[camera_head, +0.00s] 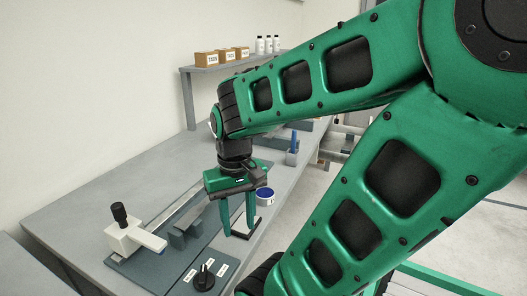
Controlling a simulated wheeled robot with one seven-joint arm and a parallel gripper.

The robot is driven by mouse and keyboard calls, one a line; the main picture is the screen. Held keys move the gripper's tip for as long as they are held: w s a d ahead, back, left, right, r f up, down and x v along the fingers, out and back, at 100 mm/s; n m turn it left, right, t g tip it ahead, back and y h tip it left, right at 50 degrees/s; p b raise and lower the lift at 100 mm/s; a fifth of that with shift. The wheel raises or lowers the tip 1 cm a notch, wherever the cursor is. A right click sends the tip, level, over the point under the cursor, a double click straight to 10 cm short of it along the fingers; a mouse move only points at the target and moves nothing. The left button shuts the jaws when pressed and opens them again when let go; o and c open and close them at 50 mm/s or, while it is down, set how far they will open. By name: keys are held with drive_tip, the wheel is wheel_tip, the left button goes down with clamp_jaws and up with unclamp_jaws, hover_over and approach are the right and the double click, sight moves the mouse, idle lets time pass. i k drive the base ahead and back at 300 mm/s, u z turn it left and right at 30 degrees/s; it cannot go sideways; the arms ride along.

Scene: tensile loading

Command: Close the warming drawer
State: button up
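No warming drawer can be made out in the head view; my arm covers much of the right side and the bench front. My gripper (239,231) points down over the grey bench. Its two green fingers stand apart with a gap between them. A dark flat piece shows at and behind the fingertips; I cannot tell whether the fingers touch it. Left of the gripper, a white device with a black knob (128,233) stands on a dark base plate.
A black rotary knob (204,279) with white labels is at the near bench edge. A blue-topped cup (265,197) stands just right of the gripper. Behind are a blue item in a grey holder (292,157) and a shelf (203,69) with boxes and bottles. The bench's left part is clear.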

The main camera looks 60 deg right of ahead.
sight(338, 142)
drive_tip(key=u, duration=0.4)
drive_tip(key=k, duration=2.25)
drive_tip(key=z, duration=2.2)
drive_tip(key=i, duration=1)
drive_tip(key=u, duration=0.05)
